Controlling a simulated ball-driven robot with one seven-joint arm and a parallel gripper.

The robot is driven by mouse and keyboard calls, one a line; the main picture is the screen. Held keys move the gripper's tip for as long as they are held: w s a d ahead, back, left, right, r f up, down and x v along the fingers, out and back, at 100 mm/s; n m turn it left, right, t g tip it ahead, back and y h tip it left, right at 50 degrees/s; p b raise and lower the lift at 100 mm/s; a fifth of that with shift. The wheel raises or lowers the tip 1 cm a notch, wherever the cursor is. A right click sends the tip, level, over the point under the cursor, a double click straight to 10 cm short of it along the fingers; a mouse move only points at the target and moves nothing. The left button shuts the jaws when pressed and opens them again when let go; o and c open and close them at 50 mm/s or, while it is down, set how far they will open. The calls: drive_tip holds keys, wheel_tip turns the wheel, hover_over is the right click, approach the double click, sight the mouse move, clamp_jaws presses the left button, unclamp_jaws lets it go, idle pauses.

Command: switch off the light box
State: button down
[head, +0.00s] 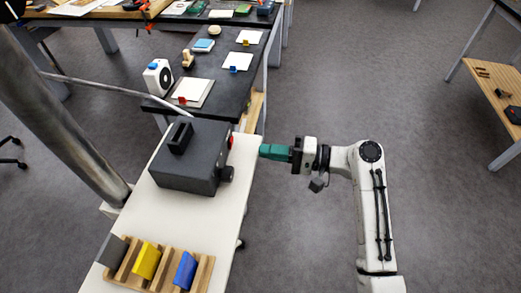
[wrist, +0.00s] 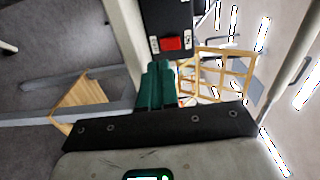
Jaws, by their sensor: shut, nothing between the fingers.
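The light box, a dark grey box (head: 185,170) with a raised block on top, a round knob and a red switch (head: 230,141) on its right side, stands on a white-topped table. In the wrist view the red switch (wrist: 171,43) sits on the box's black panel (wrist: 172,15) between two small white labels, too small to read surely. My gripper (head: 262,150) is shut and empty, with green fingers pointing left, level with the box's right side and apart from it. In the wrist view the green fingertips (wrist: 158,66) are just below the switch.
A wooden rack (head: 160,266) with grey, yellow and blue blocks lies at the table's near end. A black table (head: 225,75) with small items and a white fan-like device (head: 158,77) stands behind. A metal pole is at left. Open floor lies right.

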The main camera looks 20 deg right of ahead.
drive_tip(key=b+v, duration=0.1)
drive_tip(key=v, duration=0.6)
drive_tip(key=shift+d, duration=0.3)
drive_tip(key=shift+s+f, duration=0.15)
drive_tip(key=s+a+f+n+g+h, duration=0.35)
drive_tip(key=s+f+g+h, duration=0.3)
drive_tip(key=s+f, duration=0.65)
drive_tip(key=s+d+f+n+g+h, duration=0.1)
drive_tip(key=s+d+h, duration=0.1)
drive_tip(key=s+h, duration=0.2)
drive_tip(key=s+d+f+n+g+h, duration=0.1)
drive_tip(key=s+h, duration=0.3)
drive_tip(key=s, duration=0.4)
drive_tip(key=shift+d+f+n+g, duration=0.25)
drive_tip(key=shift+d+n+g, duration=0.2)
drive_tip(key=shift+d+n, duration=0.2)
